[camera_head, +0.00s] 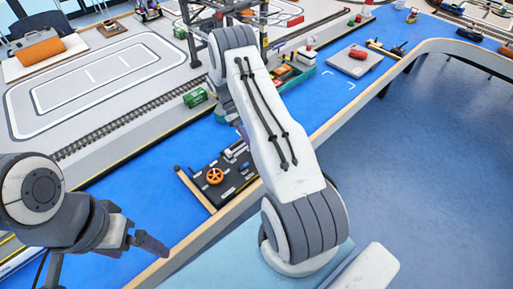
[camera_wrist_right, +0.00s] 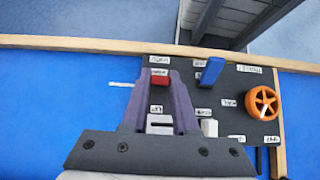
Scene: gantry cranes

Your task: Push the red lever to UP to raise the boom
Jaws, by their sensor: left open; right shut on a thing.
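The red lever (camera_wrist_right: 159,80) shows in the right wrist view as a red block on the dark control panel (camera_wrist_right: 232,92). My right gripper (camera_wrist_right: 160,84) is shut on the red lever, with one purple-grey finger on each side of it. Small white labels lie around the lever, but I cannot read them clearly. In the head view the panel (camera_head: 207,190) sits on the blue table edge. My right arm hides part of the panel, the red lever and the right gripper there. My left gripper (camera_head: 150,238) is open and empty at the lower left.
The panel also carries an orange wheel (camera_wrist_right: 262,103), a blue lever (camera_wrist_right: 211,72) and a white knob (camera_wrist_right: 209,127). In the head view, a green container (camera_head: 195,97) stands beside the rails, and a gantry crane (camera_head: 262,30) stands behind my right arm.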

